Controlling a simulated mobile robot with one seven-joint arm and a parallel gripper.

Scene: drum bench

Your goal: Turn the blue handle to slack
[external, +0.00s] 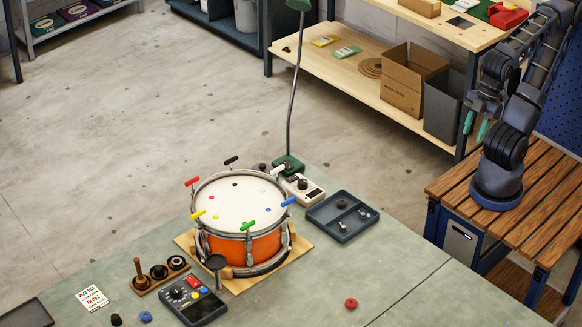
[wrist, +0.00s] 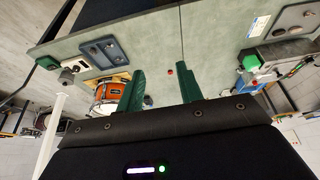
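The orange drum (external: 240,215) stands on a wooden board on the bench. Around its rim are coloured handles: red, black, white, yellow and green ones. The blue handle (external: 289,201) sticks out at the drum's right side, near the grey tray. My gripper (external: 476,128) has green fingers and hangs at the right, well apart from the drum, near my arm's base. In the wrist view my gripper (wrist: 162,92) shows two spread green fingers with nothing between them. The drum (wrist: 108,95) shows left of them, partly hidden; the blue handle cannot be made out there.
A grey tray (external: 318,217) with small parts lies right of the drum, beside a lamp (external: 288,165) and a white device (external: 303,188). A control box (external: 192,302) and a peg stand (external: 139,284) are in front. A red cap (external: 351,303) lies on otherwise clear bench.

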